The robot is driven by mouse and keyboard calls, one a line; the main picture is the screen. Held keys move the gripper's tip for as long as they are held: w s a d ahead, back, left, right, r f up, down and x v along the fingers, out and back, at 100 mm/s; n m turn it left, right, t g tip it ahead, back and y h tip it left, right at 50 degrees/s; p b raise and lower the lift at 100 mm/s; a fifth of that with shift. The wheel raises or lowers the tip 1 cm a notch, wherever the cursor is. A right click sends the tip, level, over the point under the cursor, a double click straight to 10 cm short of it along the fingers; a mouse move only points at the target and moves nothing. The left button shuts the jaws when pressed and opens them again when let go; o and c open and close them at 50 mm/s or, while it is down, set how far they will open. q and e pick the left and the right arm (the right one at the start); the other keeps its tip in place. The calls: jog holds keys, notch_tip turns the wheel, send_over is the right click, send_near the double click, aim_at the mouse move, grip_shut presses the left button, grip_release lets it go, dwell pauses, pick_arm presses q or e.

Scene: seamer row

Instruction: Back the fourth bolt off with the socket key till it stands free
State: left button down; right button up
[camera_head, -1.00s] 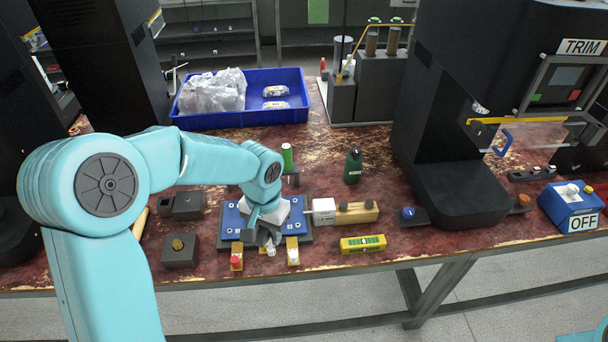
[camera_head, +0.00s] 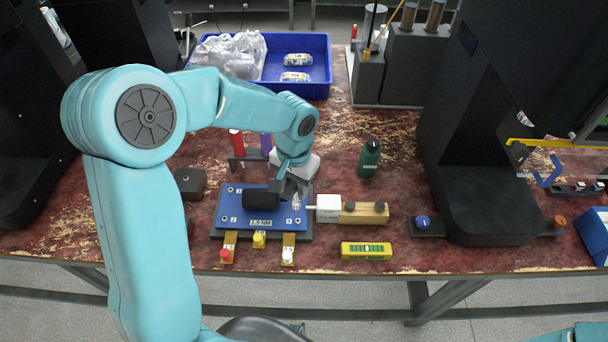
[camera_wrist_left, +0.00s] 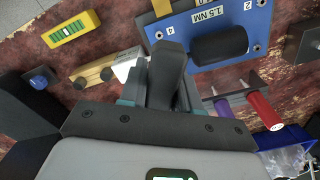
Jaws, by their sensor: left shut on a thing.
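The blue plate (camera_head: 228,208) marked 1.5 NM, with small numbers at its corners, lies on a dark base and carries a black cylinder (camera_head: 261,198). My left gripper (camera_head: 289,190) is shut at the plate's right side. A small pale piece (camera_head: 296,201) shows at its fingertips, which I take to be the socket key; most of it is hidden. I cannot tell whether the key is seated on the fourth bolt. My right gripper is not in view.
A rack behind the plate holds red (camera_head: 236,144) and purple (camera_head: 266,144) handles. A wooden block with a white end (camera_head: 363,213) stands close at the right. A yellow level (camera_head: 366,251) and tabs with knobs (camera_head: 259,240) are in front. A green bottle (camera_head: 369,158) stands behind.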

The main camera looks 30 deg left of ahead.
aim_at(297, 202)
pick_arm(q)
jog(key=shift+w+d, duration=0.1)
jog(key=shift+w, duration=0.1)
jog(key=shift+w+f, duration=0.1)
jog(key=shift+w, duration=0.1)
jog(key=shift+f, duration=0.2)
jog(key=shift+s+f+b, duration=0.25)
jog(key=shift+f+b, duration=0.05)
jog(key=shift+b, duration=0.15)
jog(key=shift+f, duration=0.3)
notch_tip(297, 202, down, 2)
jog(key=shift+f+b, duration=0.1)
jog(key=shift+b, duration=0.85)
jog(key=shift+f+b, duration=0.45)
jog(key=shift+f, duration=0.1)
jog(key=shift+w+f+b, duration=0.15)
jog(key=shift+f+b, duration=0.5)
jog(key=shift+f, duration=0.15)
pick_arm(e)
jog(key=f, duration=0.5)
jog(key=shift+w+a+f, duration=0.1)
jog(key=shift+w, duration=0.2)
